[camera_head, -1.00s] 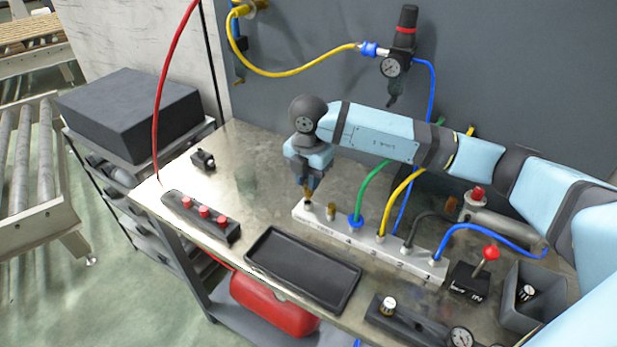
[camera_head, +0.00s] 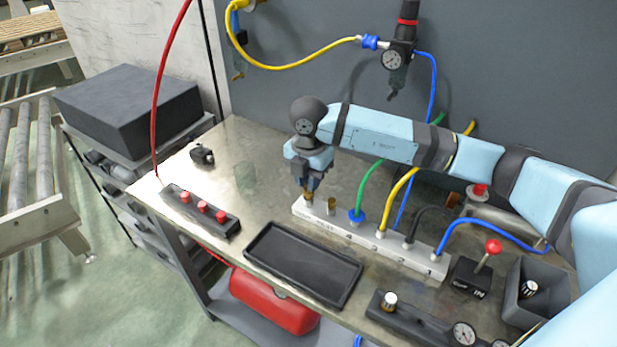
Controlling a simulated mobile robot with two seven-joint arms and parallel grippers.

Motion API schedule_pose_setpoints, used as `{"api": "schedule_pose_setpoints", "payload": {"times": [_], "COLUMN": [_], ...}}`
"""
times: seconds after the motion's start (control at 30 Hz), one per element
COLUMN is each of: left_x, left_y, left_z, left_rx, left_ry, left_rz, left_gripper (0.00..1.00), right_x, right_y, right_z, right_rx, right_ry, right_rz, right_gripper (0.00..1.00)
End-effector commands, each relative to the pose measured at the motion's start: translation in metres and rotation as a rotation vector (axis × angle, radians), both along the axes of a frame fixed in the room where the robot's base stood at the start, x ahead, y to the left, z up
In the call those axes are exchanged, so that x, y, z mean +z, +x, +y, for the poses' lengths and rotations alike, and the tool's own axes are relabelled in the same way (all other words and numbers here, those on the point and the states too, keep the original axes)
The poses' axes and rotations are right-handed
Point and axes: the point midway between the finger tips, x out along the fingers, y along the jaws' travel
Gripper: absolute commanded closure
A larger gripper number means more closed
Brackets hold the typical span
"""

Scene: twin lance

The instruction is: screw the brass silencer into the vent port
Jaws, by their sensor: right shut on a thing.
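The white manifold block (camera_head: 326,229) lies along the bench with a green, a yellow, a grey and a blue hose plugged into its top. My right gripper (camera_head: 309,191) points down over the block's far left end. It is shut on the brass silencer (camera_head: 308,197), a small brass piece that shows just below the fingertips. The silencer is at the end port of the block; whether it is in the port or only resting on it, I cannot tell. A second brass fitting (camera_head: 332,205) stands upright in the block just to the right. My left gripper is not in view.
A black tray (camera_head: 262,284) lies in front of the block. A black strip with red buttons (camera_head: 201,211) sits on the left. A red-knobbed valve (camera_head: 491,247), a grey bin (camera_head: 512,311) and a gauge panel (camera_head: 420,321) crowd the right. The bench's back left is mostly clear.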

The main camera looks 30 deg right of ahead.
Motion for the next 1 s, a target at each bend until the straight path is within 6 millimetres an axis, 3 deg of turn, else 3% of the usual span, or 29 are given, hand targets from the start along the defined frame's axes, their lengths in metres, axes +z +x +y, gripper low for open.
{"api": "schedule_pose_setpoints", "payload": {"times": [0.2,0.23,0.33,0.37,0.73,1.0], "left_x": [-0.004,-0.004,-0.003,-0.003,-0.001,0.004], "left_y": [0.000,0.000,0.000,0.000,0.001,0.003], "left_z": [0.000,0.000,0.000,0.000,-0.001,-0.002], "left_rx": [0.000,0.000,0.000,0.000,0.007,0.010], "left_ry": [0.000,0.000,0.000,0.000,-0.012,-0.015], "left_rz": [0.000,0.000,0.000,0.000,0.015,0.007], "left_gripper": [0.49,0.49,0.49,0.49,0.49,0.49], "right_x": [-0.006,-0.006,-0.005,-0.005,-0.004,0.051], "right_y": [0.000,0.000,0.000,0.000,0.000,0.001], "right_z": [0.000,0.000,0.000,0.000,0.000,0.000], "right_rx": [0.000,0.000,0.000,0.000,0.000,0.001], "right_ry": [0.000,0.000,0.000,0.000,0.001,0.001], "right_rz": [0.000,0.000,0.000,0.000,-0.001,-0.005], "right_gripper": [1.00,0.74,0.51,0.48,0.48,0.48]}}
